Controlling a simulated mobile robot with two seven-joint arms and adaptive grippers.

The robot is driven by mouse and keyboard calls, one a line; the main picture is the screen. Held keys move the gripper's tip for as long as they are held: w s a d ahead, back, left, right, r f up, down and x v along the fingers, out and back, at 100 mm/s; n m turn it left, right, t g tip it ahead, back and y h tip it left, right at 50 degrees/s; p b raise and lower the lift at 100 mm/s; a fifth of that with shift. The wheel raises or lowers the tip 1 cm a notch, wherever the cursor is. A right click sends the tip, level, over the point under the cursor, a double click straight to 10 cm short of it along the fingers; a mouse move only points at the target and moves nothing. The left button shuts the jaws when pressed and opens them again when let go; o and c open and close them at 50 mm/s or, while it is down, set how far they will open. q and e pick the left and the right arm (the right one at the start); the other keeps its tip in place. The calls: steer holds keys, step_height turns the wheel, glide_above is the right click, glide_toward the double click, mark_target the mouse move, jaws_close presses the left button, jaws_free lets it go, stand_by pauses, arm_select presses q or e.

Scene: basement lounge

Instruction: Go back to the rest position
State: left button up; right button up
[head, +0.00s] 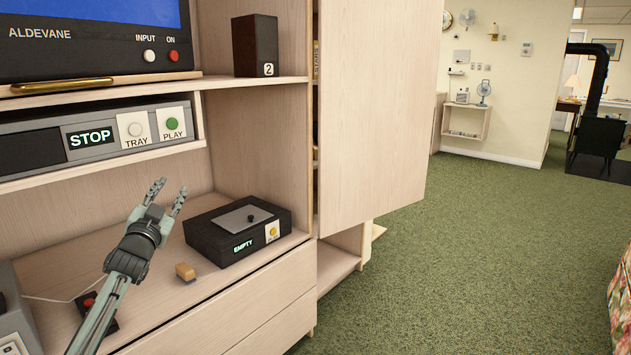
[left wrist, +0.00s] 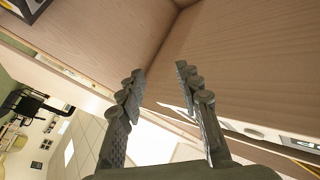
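My left gripper (head: 169,194) is raised in front of the lower shelf of the wooden cabinet (head: 258,130). Its two fingers are spread apart with nothing between them. In the left wrist view the same gripper (left wrist: 160,85) shows open and empty, with wooden panels beyond the fingertips. It is left of a black box (head: 217,236) marked EMPTY and below a player (head: 90,140) reading STOP. It appears clear of both. My right gripper is in neither view.
A small tan block (head: 185,272) lies on the shelf beside the black box. A dark speaker (head: 255,45) marked 2 stands above. A wooden door (head: 375,110) hangs open at the cabinet's right. Green carpet (head: 480,260) lies clear to the right. A black stove (head: 598,137) stands far off.

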arm_select(q)
steer(key=s+a+f+n+g+y, duration=0.2)
steer(key=s+a+f+n+g, duration=0.3)
steer(key=f, duration=0.6)
steer(key=s+a+f+g+y, duration=0.1)
steer(key=s+f+g, duration=0.1)
steer(key=f+g, duration=0.65)
steer(key=s+d+f+h, duration=0.1)
steer(key=s+d+f, duration=0.3)
steer(key=s+f, duration=0.65)
steer(key=s+d+f+h, duration=0.1)
steer(key=s+d+f, duration=0.3)
steer(key=s+f, duration=0.6)
steer(key=s+d+f+g, duration=0.1)
steer(key=s+d+f, duration=0.1)
steer(key=s, duration=0.5)
steer(key=s+d+f+g, duration=0.1)
steer(key=s+d+f, duration=0.1)
steer(key=s+f, duration=0.3)
steer(key=s+d+f+m+g, duration=0.1)
steer(key=s+d+f+g, duration=0.1)
steer(key=s, duration=0.8)
steer(key=shift+s+f+h, duration=0.4)
steer(key=shift+f, duration=0.25)
